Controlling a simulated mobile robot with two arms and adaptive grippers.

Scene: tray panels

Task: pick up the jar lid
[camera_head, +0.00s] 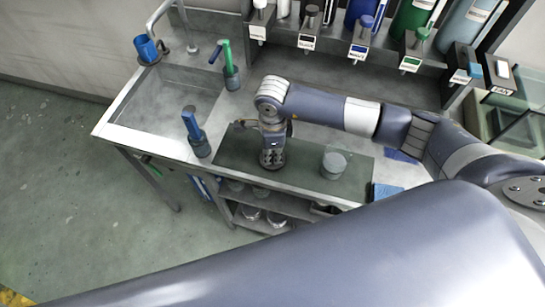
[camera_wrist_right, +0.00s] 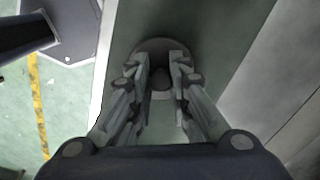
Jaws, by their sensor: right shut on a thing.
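The jar lid shows in the wrist view as a dark round disc (camera_wrist_right: 160,46) with a knob in its middle. My right gripper (camera_wrist_right: 161,84) has its two fingers around the knob and is shut on the lid. In the head view my right gripper (camera_head: 271,158) points down over the left half of the dark green mat (camera_head: 306,178), and it mostly hides the lid. I cannot tell whether the lid touches the mat. A grey round jar (camera_head: 334,165) stands upright on the mat, to the right of the gripper. My left gripper is not in view.
A sink (camera_head: 170,95) is at the left of the bench. A blue-handled tool (camera_head: 195,133) and a green-handled one (camera_head: 229,68) stand near it. A blue cup (camera_head: 147,48) is at the back left. Labelled bottles line the back shelf.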

